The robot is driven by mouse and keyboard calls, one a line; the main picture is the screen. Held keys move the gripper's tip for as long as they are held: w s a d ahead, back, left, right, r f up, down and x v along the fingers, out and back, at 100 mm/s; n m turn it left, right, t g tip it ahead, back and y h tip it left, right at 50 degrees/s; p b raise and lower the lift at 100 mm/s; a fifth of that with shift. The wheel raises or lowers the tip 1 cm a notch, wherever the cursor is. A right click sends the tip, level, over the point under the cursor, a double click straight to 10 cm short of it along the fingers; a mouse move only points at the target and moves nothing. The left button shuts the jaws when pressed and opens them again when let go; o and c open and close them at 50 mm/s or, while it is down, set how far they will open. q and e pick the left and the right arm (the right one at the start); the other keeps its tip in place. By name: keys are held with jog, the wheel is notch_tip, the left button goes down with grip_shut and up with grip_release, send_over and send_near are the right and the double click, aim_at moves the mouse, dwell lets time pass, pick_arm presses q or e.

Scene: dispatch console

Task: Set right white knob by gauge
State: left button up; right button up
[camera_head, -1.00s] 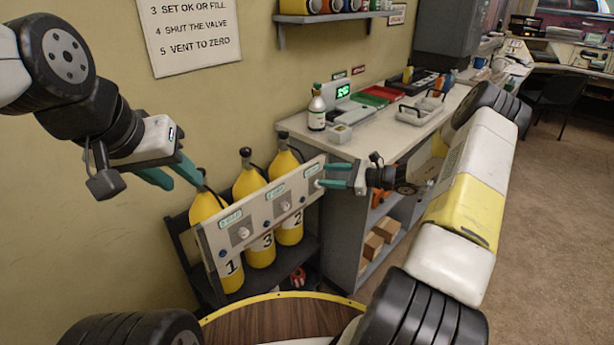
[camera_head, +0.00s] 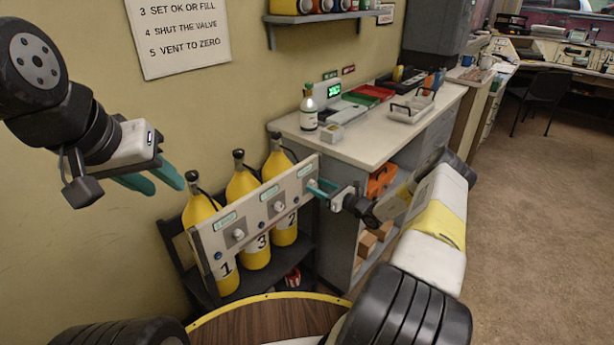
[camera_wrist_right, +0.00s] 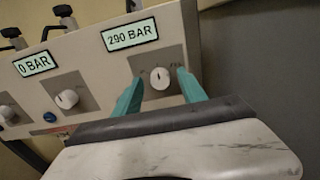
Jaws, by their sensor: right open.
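The right white knob (camera_wrist_right: 160,78) sits on a dark square plate below a display reading 290 BAR (camera_wrist_right: 131,34). In the right wrist view it lies between the teal fingertips of my right gripper (camera_wrist_right: 160,86), which is open, one finger on each side. I cannot tell whether either finger touches it. In the head view my right gripper (camera_head: 320,188) is at the right end of the sloping panel (camera_head: 205,260) and largely covers this knob. My left gripper (camera_head: 166,188) hangs open and empty in the air left of the panel.
The middle knob (camera_wrist_right: 67,98) sits under a display reading 0 BAR (camera_wrist_right: 35,64); another knob (camera_wrist_right: 6,113) is farther left. Yellow cylinders (camera_head: 200,212) stand behind the panel. A worktop (camera_head: 360,150) with a bottle (camera_head: 308,110) is behind my right gripper.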

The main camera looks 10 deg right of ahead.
jog(key=shift+w+a, duration=0.2)
jog(key=shift+w, duration=0.05)
grip_shut()
jog(key=shift+n, duration=0.3)
jog(key=n, duration=0.5)
jog(key=shift+s, duration=0.1)
jog(key=n, duration=0.6)
jog(key=shift+a+f, duration=0.1)
jog(key=shift+f, duration=0.05)
jog(key=shift+n, duration=0.3)
